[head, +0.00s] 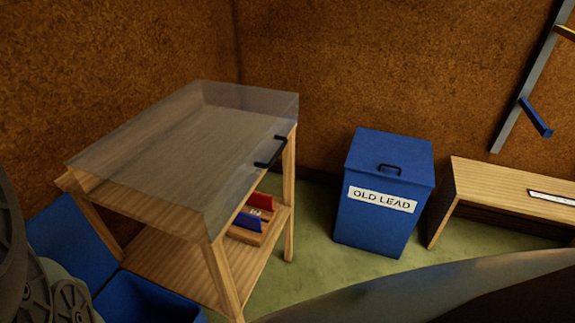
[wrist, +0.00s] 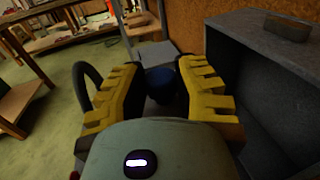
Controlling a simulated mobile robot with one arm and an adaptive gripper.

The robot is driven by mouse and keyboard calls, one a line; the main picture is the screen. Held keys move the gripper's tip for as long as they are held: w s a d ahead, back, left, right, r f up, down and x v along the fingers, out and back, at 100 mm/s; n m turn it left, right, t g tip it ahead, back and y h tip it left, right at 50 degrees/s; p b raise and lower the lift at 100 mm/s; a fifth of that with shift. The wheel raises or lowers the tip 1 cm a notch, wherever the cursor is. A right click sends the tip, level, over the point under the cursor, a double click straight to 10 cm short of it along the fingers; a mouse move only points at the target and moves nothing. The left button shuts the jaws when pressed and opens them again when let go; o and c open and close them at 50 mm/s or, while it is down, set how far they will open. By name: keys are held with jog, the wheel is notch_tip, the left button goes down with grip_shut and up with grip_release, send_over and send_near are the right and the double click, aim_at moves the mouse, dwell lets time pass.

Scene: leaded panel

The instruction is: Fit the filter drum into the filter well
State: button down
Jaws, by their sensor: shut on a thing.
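In the wrist view, my gripper (wrist: 161,92) has its two yellow, toothed jaws either side of a dark blue, rounded thing (wrist: 160,82). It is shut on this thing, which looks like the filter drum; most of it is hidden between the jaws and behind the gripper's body. A black curved loop shows left of the jaws, and I cannot tell what it belongs to. I cannot make out the filter well in either view. My gripper does not show in the head view.
A grey cabinet (wrist: 270,50) stands close on the right in the wrist view, with a grey block (wrist: 287,28) on top. The head view shows a wooden stand with a clear cover (head: 185,140), a blue OLD LEAD bin (head: 385,230) and a wooden bench (head: 500,188). Green floor lies between.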

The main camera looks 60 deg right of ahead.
jog(key=shift+w+d+f+b, duration=0.1)
jog(key=shift+f+b, duration=1.35)
jog(key=shift+w+d+f+b, duration=0.1)
jog(key=shift+f+b, duration=1.3)
jog(key=shift+b, duration=0.05)
notch_tip(320, 180, down, 8)
jog(key=b, duration=0.7)
jog(key=shift+b, duration=0.35)
dwell(1.6)
jog(key=c, duration=0.7)
grip_release()
jog(key=shift+a, duration=0.1)
jog(key=shift+c, duration=0.2)
jog(key=d, duration=1.2)
jog(key=shift+s, duration=0.15)
